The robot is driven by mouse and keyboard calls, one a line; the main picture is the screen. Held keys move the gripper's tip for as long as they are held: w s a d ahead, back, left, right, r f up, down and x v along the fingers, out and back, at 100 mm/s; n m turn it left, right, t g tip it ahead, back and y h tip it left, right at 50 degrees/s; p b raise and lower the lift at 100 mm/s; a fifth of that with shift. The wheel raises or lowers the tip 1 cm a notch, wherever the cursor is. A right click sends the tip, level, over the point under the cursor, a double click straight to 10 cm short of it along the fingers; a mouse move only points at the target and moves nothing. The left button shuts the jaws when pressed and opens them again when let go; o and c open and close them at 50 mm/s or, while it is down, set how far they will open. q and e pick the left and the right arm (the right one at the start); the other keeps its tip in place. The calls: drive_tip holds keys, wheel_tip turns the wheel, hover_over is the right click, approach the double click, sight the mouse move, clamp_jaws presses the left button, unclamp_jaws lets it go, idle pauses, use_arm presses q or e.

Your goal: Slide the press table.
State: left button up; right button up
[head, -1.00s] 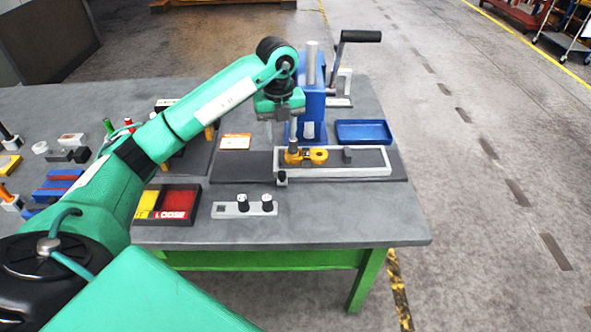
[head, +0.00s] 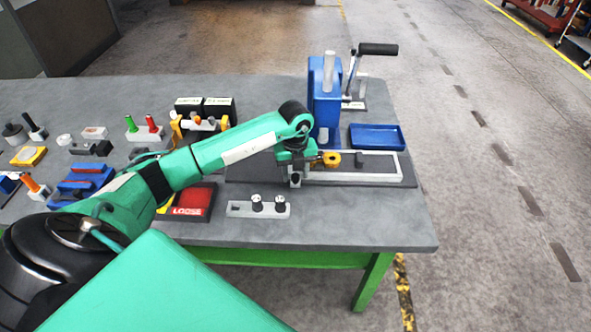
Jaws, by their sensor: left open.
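The press table is a white-framed slide (head: 355,178) on a dark base plate (head: 245,168), in front of the blue press (head: 325,105). A yellow casting (head: 332,158) sits at its left part, partly hidden by my left gripper. My left gripper (head: 295,180) is open and points down at the left front corner of the white frame, where a small dark knob stood in view before. The fingertips are small and partly merge with that knob, so I cannot tell whether they touch it. My right gripper is not in view.
A blue tray (head: 377,136) lies right of the press, and the press lever (head: 378,49) sticks out above. A light block with two knobs (head: 258,207) and a red tray marked LOOSE (head: 192,205) lie in front. Several tools and fixtures crowd the left of the bench.

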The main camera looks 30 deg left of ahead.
use_arm(q)
drive_tip(key=shift+f, duration=0.1)
clamp_jaws()
drive_tip(key=shift+w+d+f, duration=0.1)
drive_tip(key=shift+w+d, duration=0.05)
drive_tip(key=shift+d, duration=0.1)
drive_tip(key=d, duration=0.1)
drive_tip(key=w+d+b, duration=0.2)
drive_tip(key=d, duration=0.1)
drive_tip(key=shift+w, duration=0.25)
drive_tip(key=shift+s+a, duration=0.1)
drive_tip(key=shift+c, duration=0.4)
unclamp_jaws()
drive_tip(key=shift+o, duration=0.4)
drive_tip(key=shift+w+d, duration=0.2)
drive_tip(key=shift+d, duration=0.05)
